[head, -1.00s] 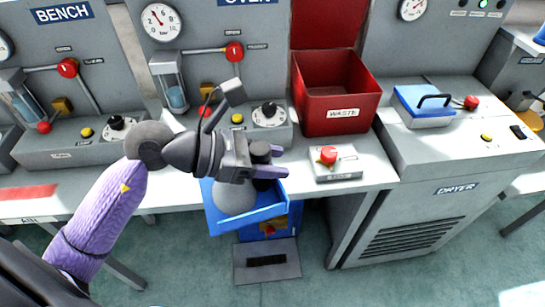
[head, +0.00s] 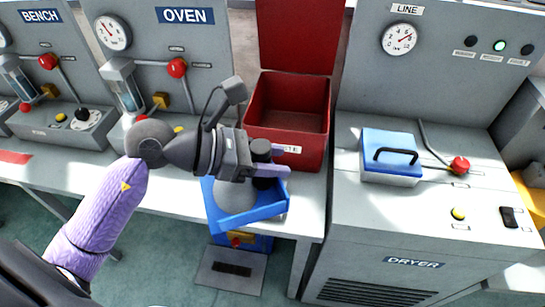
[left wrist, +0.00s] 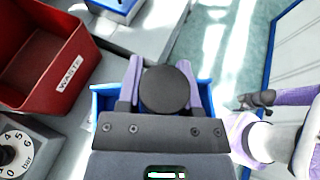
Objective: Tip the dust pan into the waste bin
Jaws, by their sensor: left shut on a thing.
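My left gripper (head: 277,161) is shut on the dark round handle (head: 262,151) of the blue dust pan (head: 256,213). The pan holds a rounded grey heap (head: 228,192) and looks about level. It hangs over the front of the bench, just in front of the red waste bin (head: 257,142). The bin is open at the top and its label is partly hidden by my gripper. In the left wrist view the bin (left wrist: 25,92) is left of my fingers, and the handle (left wrist: 165,88) sits between them. A small dark gripper, seemingly my right (left wrist: 257,99), shows at the right; its jaws are unclear.
The dryer (head: 410,235) stands right of the bin, with a blue-lidded box (head: 390,155) on top. Gauges and a red valve knob (head: 177,67) are at the oven station on the left. A blue thing (head: 243,241) and a grey plate (head: 230,270) are below the pan.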

